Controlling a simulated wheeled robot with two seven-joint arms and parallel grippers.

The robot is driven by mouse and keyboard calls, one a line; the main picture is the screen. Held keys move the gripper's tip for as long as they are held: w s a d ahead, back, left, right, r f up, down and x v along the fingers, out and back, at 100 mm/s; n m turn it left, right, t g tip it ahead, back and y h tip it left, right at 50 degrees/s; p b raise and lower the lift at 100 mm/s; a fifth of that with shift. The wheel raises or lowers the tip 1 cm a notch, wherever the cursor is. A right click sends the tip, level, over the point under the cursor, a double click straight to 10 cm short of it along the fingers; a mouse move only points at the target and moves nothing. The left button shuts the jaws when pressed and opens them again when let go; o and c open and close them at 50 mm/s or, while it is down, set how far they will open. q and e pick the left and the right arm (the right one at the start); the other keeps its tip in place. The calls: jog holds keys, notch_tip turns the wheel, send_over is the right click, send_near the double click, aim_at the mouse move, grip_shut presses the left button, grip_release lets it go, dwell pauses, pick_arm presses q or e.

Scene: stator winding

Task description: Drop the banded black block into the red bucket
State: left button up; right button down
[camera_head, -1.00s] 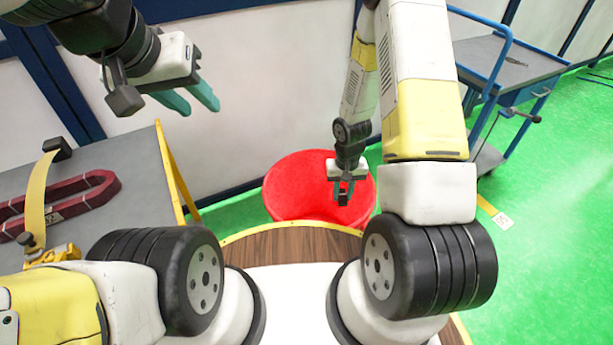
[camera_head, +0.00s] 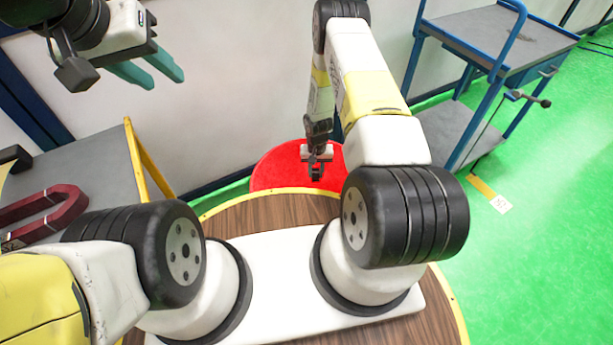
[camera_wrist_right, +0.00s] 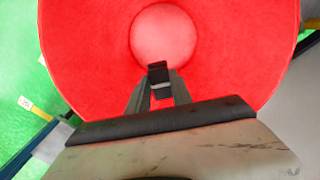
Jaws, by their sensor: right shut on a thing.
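The red bucket (camera_head: 272,171) stands on the floor beyond the wooden round edge in the head view. In the right wrist view the bucket (camera_wrist_right: 95,40) fills most of the picture, its opening facing the camera. My right gripper (camera_head: 317,170) is over the bucket, pointing down. It is shut on the banded black block (camera_wrist_right: 158,76), which shows a light band between the fingertips. The block is small and dark in the head view. Its height above the bucket's bottom is hard to tell. My left gripper (camera_head: 155,72) is open and empty, high at the upper left.
A blue-framed trolley (camera_head: 490,60) stands at the right. A white wall is behind the bucket.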

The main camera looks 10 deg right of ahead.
jog(key=shift+f, duration=1.9)
jog(key=c, duration=1.1)
grip_release()
jog(key=shift+o, duration=0.2)
jog(key=shift+r, duration=0.15)
notch_tip(320, 180, up, 8)
jog(key=shift+f, duration=0.2)
